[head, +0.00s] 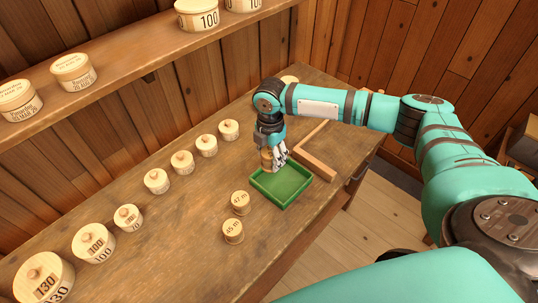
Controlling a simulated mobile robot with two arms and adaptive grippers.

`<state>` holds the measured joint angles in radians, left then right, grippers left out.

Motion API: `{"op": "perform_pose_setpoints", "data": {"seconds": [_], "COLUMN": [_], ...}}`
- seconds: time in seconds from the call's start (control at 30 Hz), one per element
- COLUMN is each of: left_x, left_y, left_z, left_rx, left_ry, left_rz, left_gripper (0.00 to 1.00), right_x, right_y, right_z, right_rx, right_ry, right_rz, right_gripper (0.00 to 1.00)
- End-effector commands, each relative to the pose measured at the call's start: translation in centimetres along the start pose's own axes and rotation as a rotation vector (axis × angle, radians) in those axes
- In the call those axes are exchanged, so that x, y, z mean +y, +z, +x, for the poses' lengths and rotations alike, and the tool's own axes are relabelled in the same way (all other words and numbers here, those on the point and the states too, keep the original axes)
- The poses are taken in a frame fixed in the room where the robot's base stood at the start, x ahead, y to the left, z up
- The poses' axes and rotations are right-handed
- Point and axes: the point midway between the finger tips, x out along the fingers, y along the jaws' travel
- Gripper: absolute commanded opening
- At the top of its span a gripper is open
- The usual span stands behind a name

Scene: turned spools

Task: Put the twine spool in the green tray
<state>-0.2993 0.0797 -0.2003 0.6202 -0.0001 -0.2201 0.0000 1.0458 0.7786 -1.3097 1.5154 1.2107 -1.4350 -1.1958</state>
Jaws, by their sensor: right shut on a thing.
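My right gripper (276,156) is shut on a small tan-brown spool (266,159), taken to be the twine spool; the fingers hide much of it. It is at the back left edge of the green tray (275,202), and I cannot tell whether it touches the tray or is above it. The tray is shallow, square and bare where its floor shows. My left gripper is not in view.
Two wooden spools, marked 47 m (240,203) and 45 m (233,232), stand left of the tray. A row of lidded round boxes (157,181) lines the bench's back. A wooden angle piece (315,166) lies right of the tray. A shelf (130,69) holds more round boxes.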

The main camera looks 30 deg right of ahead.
Motion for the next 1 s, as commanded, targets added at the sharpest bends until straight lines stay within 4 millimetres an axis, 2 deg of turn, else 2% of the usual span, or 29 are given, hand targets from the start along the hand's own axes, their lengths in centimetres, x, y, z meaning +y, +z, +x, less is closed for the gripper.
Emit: {"op": "perform_pose_setpoints", "data": {"seconds": [0.6,0.67,1.0], "left_x": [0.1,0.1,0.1], "left_y": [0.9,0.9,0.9], "left_z": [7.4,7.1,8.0], "left_rx": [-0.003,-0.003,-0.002], "left_ry": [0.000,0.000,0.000], "left_rz": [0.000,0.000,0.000], "left_gripper": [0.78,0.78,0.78], "right_x": [0.0,-0.1,0.0], "right_y": [0.0,-0.1,0.0], "right_z": [6.2,6.5,9.8], "right_rx": [-0.001,0.001,0.001], "right_ry": [0.002,-0.001,0.000], "right_rz": [0.001,0.002,0.002], "right_gripper": [0.18,0.18,0.18]}}
